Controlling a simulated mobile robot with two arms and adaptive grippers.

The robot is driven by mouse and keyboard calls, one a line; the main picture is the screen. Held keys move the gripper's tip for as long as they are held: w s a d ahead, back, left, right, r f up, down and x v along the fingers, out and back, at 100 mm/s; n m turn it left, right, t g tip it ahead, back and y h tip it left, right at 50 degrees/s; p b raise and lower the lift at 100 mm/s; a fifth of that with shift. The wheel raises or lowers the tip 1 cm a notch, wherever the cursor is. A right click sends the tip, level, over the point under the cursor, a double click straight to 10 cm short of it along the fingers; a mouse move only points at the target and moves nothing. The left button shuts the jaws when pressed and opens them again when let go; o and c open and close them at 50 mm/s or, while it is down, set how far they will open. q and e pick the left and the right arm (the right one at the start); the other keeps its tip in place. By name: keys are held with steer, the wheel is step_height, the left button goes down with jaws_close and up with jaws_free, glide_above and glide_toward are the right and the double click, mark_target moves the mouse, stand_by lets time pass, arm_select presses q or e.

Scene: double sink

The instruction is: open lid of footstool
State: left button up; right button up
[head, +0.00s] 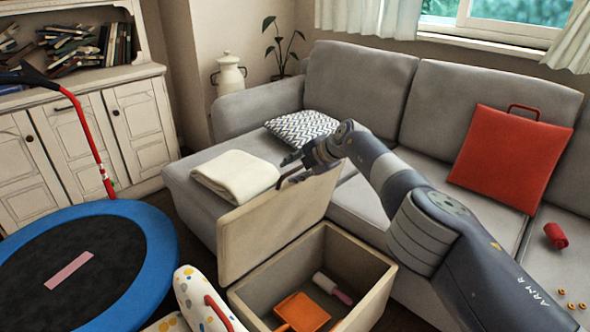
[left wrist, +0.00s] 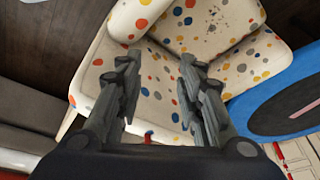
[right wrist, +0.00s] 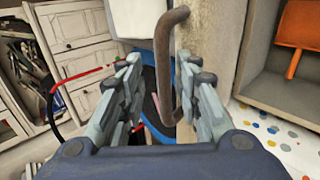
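The footstool (head: 378,285) is a beige box at the bottom centre of the head view. Its lid (head: 262,232) stands raised, roughly upright, on the box's left side, and the inside shows. My right gripper (head: 288,171) is at the lid's top edge. In the right wrist view the bent brown handle (right wrist: 167,75) on the lid lies between the fingers of my right gripper (right wrist: 158,75), which are apart; contact cannot be told. My left gripper (left wrist: 157,68) is open and empty in the left wrist view, above a spotted seat (left wrist: 215,75); it is outside the head view.
Inside the box lie an orange item (head: 302,312) and a pink-and-white item (head: 330,287). A blue-rimmed trampoline (head: 160,240) is at left. A grey sofa (head: 375,205) stands behind and right, with a folded cream blanket (head: 235,175) and a red cushion (head: 508,155).

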step_height(320, 180, up, 9)
steer(key=shift+s+r, duration=0.15)
steer(key=shift+r, duration=0.3)
steer(key=shift+w, duration=0.2)
steer(key=shift+s, duration=0.1)
steer(key=shift+f, duration=0.1)
